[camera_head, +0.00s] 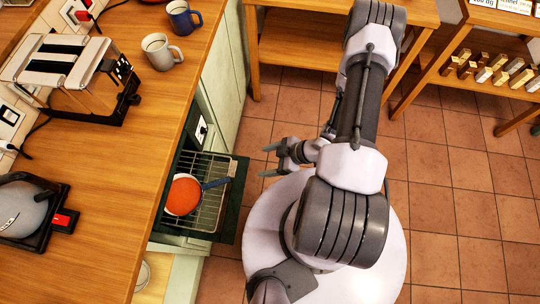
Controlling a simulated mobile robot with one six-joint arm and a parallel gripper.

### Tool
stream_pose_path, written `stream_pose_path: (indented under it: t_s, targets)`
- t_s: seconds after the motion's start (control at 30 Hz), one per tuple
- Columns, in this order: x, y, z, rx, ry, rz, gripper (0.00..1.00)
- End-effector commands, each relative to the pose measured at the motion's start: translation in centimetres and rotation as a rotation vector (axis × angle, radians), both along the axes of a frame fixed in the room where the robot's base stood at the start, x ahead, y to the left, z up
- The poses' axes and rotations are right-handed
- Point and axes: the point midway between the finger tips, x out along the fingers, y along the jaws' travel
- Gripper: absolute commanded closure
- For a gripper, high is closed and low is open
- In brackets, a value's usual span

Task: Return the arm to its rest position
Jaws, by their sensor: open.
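My arm (358,130) is folded over my white round base, in the middle of the view. My gripper (269,160) points left, with its fingers spread and nothing between them. It is just right of an open oven door and rack (212,168). An orange-red pan (183,195) with a dark blue handle rests on the rack, apart from my gripper. Part of the wrist is hidden behind the arm.
A wooden counter (110,150) fills the left, with a toaster (65,70), a white mug (160,50), a blue mug (183,17) and a grey appliance (22,210). A wooden table (300,42) and shelf (470,85) stand behind. Tiled floor (460,200) is clear at right.

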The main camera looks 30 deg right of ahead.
Motion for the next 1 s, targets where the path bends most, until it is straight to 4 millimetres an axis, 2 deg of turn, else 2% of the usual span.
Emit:
stream_pose_path:
  t_s: [0.1, 0.57, 0.67, 0.77, 0.8, 0.83, 0.87, 0.9, 0.97, 1.0]
  targets:
    - [-0.5, -0.6, 0.9, 0.0, 0.0, 0.0, 0.27]
    - [-0.6, -0.8, 0.9, -0.003, 0.001, 0.001, 0.27]
    - [0.9, -3.1, 1.7, -0.08, 0.032, -0.024, 0.27]
    - [4.7, -8.4, 5.6, -0.274, 0.109, -0.134, 0.27]
    - [6.4, -10.6, 8.5, -0.355, 0.138, -0.214, 0.27]
    - [7.5, -11.8, 10.9, -0.406, 0.155, -0.28, 0.27]
    - [8.3, -12.7, 13.5, -0.446, 0.168, -0.354, 0.27]
    - [9.2, -13.4, 17.1, -0.482, 0.18, -0.454, 0.27]
    - [9.7, -13.3, 22.5, -0.499, 0.19, -0.61, 0.27]
    - [9.4, -12.5, 26.0, -0.483, 0.194, -0.711, 0.27]
